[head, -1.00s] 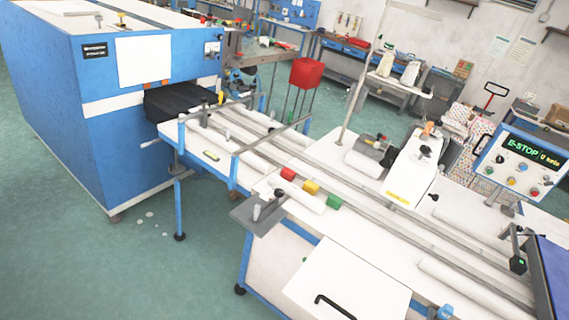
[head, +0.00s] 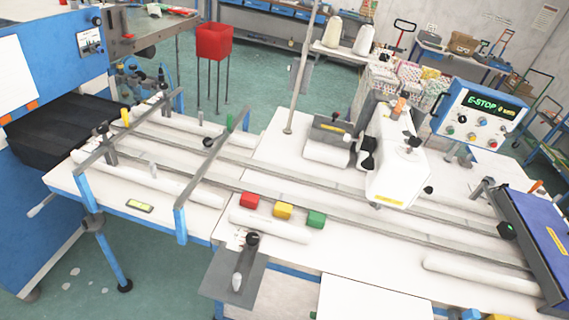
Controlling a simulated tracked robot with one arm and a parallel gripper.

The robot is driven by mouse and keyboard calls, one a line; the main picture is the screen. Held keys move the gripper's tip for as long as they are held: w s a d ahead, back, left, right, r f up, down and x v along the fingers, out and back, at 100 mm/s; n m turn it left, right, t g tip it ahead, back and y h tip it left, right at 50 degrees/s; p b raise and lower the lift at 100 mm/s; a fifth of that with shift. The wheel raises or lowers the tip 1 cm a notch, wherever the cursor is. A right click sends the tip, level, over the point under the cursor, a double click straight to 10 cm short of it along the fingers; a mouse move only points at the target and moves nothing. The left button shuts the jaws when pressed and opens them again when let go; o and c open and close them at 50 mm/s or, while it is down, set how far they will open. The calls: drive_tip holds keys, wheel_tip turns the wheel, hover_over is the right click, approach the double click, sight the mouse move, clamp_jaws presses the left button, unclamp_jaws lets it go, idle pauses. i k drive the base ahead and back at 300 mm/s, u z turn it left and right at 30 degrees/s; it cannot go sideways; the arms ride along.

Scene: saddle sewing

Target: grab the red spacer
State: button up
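The red spacer (head: 249,200) is a small red block on the white work table, at the left end of a short row. A yellow block (head: 283,211) and a green block (head: 316,219) sit to its right. The row lies between a long metal rail behind and a white roller in front. My gripper is not in view, so its distance to the red spacer and its state do not show.
A white sewing machine head (head: 395,160) stands behind and right of the blocks. A metal crossbar frame (head: 212,150) rises to their left. A grey plate with a lever (head: 240,275) juts out at the front edge. An E-STOP panel (head: 484,112) is at the right.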

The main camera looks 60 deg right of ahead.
sight(248, 200)
drive_tip(key=z, duration=0.3)
drive_tip(key=i, duration=1)
drive_tip(key=z, duration=0.15)
